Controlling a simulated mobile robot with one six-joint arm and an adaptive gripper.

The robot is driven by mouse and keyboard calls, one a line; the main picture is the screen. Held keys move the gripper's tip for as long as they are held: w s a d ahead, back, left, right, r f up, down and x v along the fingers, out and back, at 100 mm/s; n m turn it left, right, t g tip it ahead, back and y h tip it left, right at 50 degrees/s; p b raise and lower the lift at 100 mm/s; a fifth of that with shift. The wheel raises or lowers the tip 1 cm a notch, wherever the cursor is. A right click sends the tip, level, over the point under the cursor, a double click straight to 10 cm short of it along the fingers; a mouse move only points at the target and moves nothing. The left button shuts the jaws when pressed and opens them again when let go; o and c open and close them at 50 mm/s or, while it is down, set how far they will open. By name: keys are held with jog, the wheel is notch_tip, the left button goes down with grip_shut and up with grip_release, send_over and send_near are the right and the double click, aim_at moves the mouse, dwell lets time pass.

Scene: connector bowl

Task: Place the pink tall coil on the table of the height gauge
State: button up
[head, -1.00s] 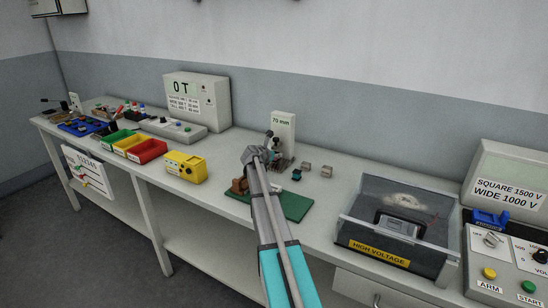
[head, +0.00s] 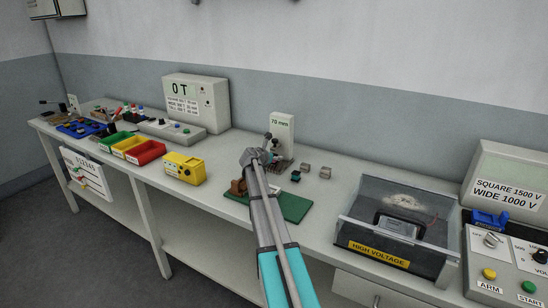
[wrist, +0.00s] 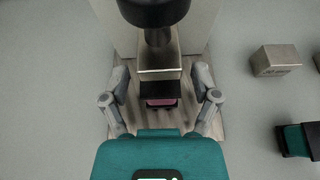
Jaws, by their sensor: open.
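The height gauge stands at the back of the bench, with a white panel (head: 282,132) reading 70 mm. In the wrist view its striped table plate (wrist: 128,125) lies below my gripper (wrist: 161,78). The pink coil (wrist: 160,101), with a dark part on top of it, shows over that plate, between my fingers. The fingers are open, one on each side, with visible gaps to the coil. A silver block and a black round part of the gauge stand just beyond it. In the head view my gripper (head: 262,151) is at the gauge and hides the coil.
A green mat (head: 295,208) lies in front of the gauge. A teal-and-black part (head: 295,177) and metal blocks (head: 325,172) sit to its right. A clear-walled high-voltage box (head: 380,250) stands farther right. A yellow box (head: 185,168) and coloured bins (head: 146,152) are left.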

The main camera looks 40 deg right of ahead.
jog(key=shift+r, duration=0.25)
jog(key=p+v, duration=0.5)
jog(key=v, duration=0.7)
jog(key=shift+s, duration=0.1)
jog(key=shift+f, duration=0.1)
